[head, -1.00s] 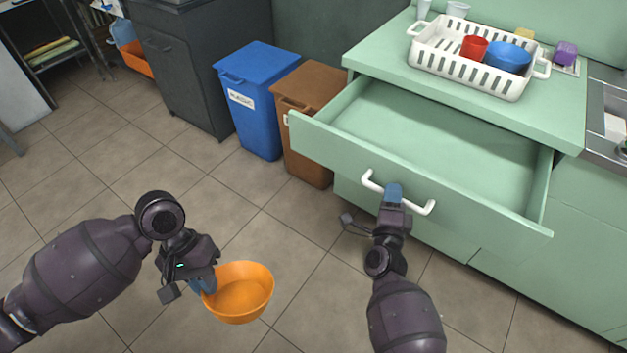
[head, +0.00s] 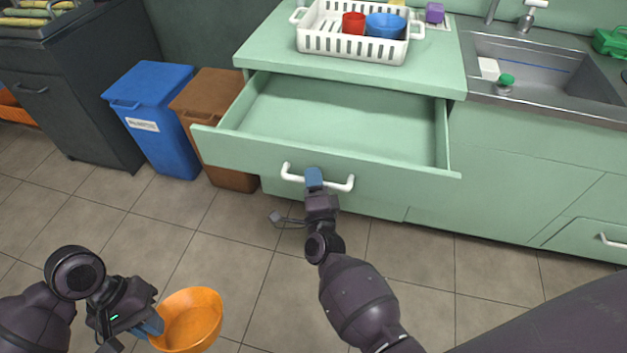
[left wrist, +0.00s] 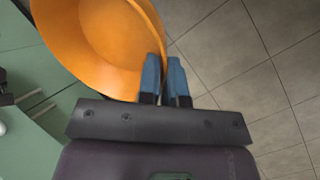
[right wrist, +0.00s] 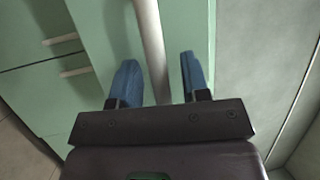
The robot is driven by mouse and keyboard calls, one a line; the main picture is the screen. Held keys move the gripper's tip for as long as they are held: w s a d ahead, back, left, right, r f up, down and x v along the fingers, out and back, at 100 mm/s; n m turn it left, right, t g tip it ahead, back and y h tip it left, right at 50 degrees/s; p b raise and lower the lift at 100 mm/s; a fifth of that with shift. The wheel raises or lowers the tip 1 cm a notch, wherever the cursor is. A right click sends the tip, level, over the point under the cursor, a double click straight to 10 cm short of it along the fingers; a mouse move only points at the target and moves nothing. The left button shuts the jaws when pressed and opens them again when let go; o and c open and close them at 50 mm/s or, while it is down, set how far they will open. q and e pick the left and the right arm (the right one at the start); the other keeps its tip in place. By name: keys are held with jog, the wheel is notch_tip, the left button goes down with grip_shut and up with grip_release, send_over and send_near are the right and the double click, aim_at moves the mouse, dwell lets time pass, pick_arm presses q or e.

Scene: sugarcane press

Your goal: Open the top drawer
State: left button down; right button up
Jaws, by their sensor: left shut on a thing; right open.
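The green top drawer (head: 320,160) is pulled well out under the counter, and its inside looks empty. Its white bar handle (head: 338,186) runs across the front. My right gripper (head: 314,178) is at the handle. In the right wrist view its blue fingers (right wrist: 157,85) are apart, with the white handle bar (right wrist: 150,40) between them. My left gripper (head: 150,325) is shut on the rim of an orange bowl (head: 190,318) and holds it above the floor. The left wrist view shows the bowl (left wrist: 100,40) at the blue fingers.
A white basket (head: 350,44) with a red cup and a blue bowl stands on the green counter (head: 262,52). A sink (head: 540,75) is at the right. A blue bin (head: 160,130) and a brown bin (head: 235,180) stand left of the drawer. The tiled floor in front has free room.

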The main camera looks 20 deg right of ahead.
jog(key=shift+s, duration=0.15)
pick_arm(q)
jog(key=shift+w+r+t+p, duration=0.15)
jog(key=shift+r+p, duration=0.1)
jog(key=shift+r, duration=0.25)
jog(key=shift+w+r+t+p, duration=0.1)
jog(key=shift+r+t+p, duration=0.1)
jog(key=shift+r, duration=0.25)
pick_arm(e)
jog(key=v, duration=1.1)
jog(key=shift+s, duration=0.4)
jog(key=shift+a+f, duration=0.1)
